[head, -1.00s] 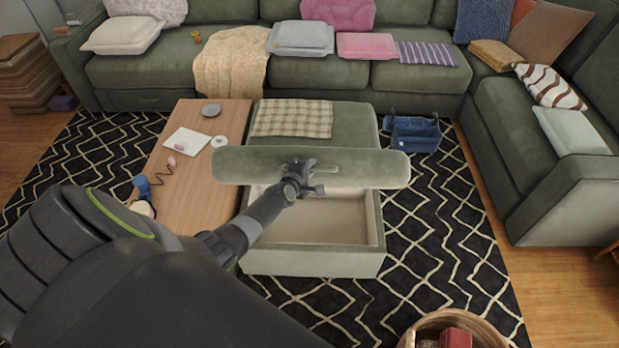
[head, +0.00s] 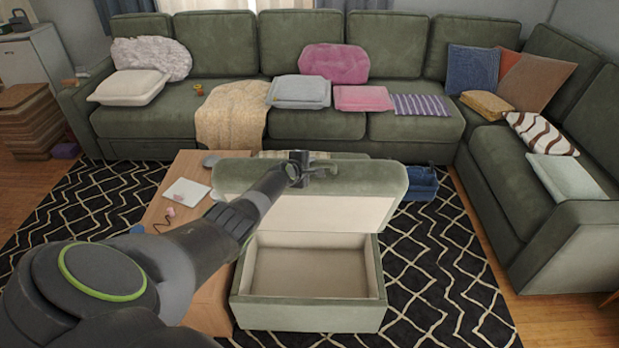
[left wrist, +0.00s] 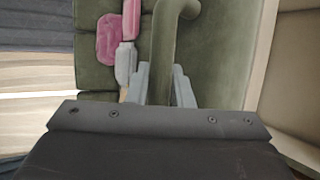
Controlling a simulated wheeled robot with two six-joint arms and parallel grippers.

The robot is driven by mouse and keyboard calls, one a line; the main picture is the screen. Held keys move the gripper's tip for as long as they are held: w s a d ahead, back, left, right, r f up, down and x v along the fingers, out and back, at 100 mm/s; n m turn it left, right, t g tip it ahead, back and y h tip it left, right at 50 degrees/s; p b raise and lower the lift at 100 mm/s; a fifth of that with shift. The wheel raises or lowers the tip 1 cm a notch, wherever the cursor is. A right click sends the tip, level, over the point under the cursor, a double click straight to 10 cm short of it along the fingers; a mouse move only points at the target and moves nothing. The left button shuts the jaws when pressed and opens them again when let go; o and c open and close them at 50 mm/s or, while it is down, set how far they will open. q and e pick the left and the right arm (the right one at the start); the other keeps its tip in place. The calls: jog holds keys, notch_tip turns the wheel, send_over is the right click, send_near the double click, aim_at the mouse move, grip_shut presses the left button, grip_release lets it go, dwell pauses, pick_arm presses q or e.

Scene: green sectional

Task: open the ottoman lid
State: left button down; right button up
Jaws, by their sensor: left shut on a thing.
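The green ottoman (head: 310,317) stands in the middle, its beige inner box (head: 312,268) open and empty. Its lid (head: 368,181) is raised and tilted up at the back, with the pale underside facing me. My left gripper (head: 318,172) is shut on the lid's upper edge. In the left wrist view the two grey fingers (left wrist: 163,88) sit on either side of the green lid edge (left wrist: 163,45). The lid's far side is hidden. My right gripper is not in view.
A low wooden table (head: 165,205) stands left of the ottoman, partly behind my arm. A blue caddy (head: 422,183) is on the patterned rug (head: 440,270) behind right. The green sectional (head: 400,60) runs along the back and right. Rug right of the ottoman is clear.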

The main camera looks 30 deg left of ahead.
pick_arm(q)
jog(key=shift+w+r, duration=0.2)
jog(key=shift+r, duration=0.1)
jog(key=shift+a, duration=0.1)
jog(key=c, duration=1.3)
grip_release()
jog(key=shift+s, duration=0.1)
jog(key=shift+s+r+p, duration=0.1)
jog(key=shift+s+p, duration=0.15)
jog(key=shift+p, duration=0.15)
jog(key=p+v, duration=1.2)
jog(key=v, duration=0.5)
